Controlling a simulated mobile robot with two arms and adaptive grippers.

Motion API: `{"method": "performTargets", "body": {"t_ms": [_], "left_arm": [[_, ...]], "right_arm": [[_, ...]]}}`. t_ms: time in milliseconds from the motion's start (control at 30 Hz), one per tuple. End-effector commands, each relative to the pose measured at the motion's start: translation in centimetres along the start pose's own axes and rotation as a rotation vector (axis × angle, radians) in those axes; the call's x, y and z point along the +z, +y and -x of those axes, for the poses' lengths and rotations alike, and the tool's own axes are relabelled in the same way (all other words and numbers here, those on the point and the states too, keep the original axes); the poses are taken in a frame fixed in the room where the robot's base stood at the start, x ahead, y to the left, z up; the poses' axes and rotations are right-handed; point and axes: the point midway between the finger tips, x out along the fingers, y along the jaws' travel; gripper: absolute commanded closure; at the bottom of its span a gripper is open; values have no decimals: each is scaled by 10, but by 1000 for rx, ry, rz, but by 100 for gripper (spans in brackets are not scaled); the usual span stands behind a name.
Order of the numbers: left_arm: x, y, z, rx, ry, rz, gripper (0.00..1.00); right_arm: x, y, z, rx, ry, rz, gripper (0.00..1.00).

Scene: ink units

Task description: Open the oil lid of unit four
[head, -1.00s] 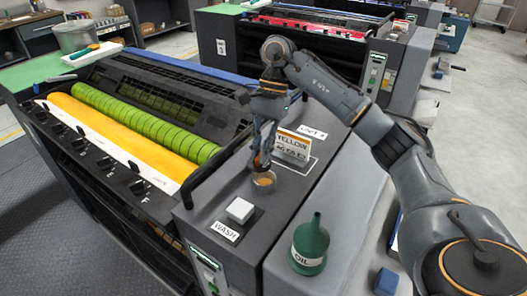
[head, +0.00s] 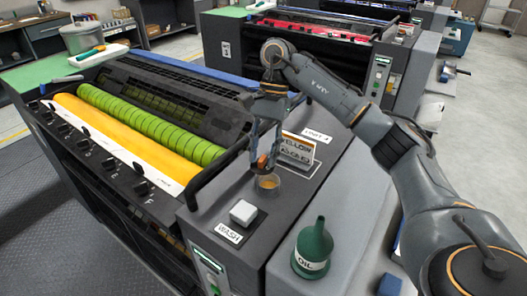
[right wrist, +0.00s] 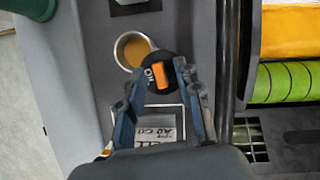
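The unit four label (head: 316,136) lies on the dark top of the near press. The oil filler (head: 267,182) there is uncovered, with amber oil inside; its round mouth also shows in the right wrist view (right wrist: 136,49). The black oil lid (right wrist: 158,74), with an orange grip bar and OIL lettering, stands swung aside at the filler's rim. My right gripper (head: 265,158) is over the lid, with its fingers apart on either side of it; I cannot tell whether they touch it. In the right wrist view the fingers (right wrist: 158,88) straddle the lid. My left gripper is not in view.
A YELLOW sign (head: 297,150) stands close behind the filler. A white WASH button (head: 243,212) and a green OIL funnel can (head: 312,248) are nearer. A black handrail (head: 218,165) runs left of the gripper. Another press (head: 300,60) stands behind.

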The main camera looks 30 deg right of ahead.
Motion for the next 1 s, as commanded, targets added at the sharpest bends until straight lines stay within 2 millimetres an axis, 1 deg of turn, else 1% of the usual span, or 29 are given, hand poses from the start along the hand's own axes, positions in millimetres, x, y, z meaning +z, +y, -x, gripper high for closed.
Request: {"method": "performTargets", "body": {"t_ms": [233,367,467,800,1000], "left_arm": [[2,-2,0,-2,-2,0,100],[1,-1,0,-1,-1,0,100],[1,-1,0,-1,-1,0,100],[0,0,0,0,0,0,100],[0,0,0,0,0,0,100]], "right_arm": [[0,0,1,0,0,0,66],[0,0,11,-1,2,-1,66],[0,0,25,-2,4,-2,66],[0,-1,82,-3,4,-2,66],[0,-1,106,-1,2,-1,66]]}}
